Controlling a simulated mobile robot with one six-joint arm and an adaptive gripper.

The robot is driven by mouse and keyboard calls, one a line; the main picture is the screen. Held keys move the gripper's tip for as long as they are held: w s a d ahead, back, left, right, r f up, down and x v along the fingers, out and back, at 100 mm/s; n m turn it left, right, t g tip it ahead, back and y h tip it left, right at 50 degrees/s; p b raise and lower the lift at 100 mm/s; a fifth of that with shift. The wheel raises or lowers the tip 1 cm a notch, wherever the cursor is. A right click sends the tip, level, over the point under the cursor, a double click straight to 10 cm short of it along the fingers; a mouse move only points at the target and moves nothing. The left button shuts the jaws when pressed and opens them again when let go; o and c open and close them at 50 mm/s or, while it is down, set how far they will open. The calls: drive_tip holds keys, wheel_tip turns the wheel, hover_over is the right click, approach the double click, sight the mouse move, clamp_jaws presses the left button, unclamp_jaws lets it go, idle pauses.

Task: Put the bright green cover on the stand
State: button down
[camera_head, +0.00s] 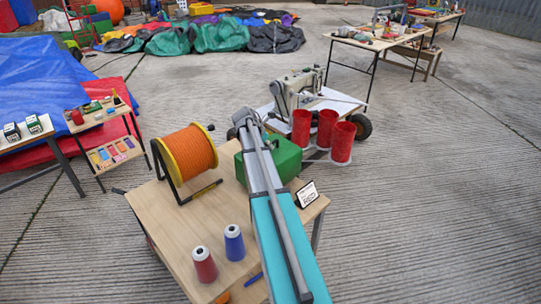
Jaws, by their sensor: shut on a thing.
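The bright green cover (285,160) is a boxy green thing at the far right of the near wooden table, partly hidden behind my arm. My arm reaches up from the bottom edge across the table and passes in front of it. My gripper does not show; it is hidden behind my arm or the cover. I cannot tell whether the cover rests on the table or is held above it. Beyond it is a pale sewing machine (302,88) on a low white wheeled stand (335,103); its top has bare room beside the machine. I cannot tell for certain that this is the task's stand.
Several red cylinders (342,143) stand right of the cover. The near table (165,215) holds an orange cable reel (188,152), a red cone spool (204,266), a blue cone spool (234,243) and a small sign (307,194). Concrete floor at right is clear.

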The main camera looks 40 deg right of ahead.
drive_tip(key=shift+f, duration=0.15)
drive_tip(key=shift+f+b, duration=1.75)
drive_tip(key=shift+b, duration=0.15)
drive_tip(key=shift+f, duration=0.15)
drive_tip(key=c, duration=0.7)
unclamp_jaws()
drive_tip(key=p+v, duration=0.4)
drive_tip(key=v, duration=0.1)
drive_tip(key=shift+r, duration=0.3)
drive_tip(key=shift+p+v, duration=3.1)
drive_tip(key=shift+v, duration=0.3)
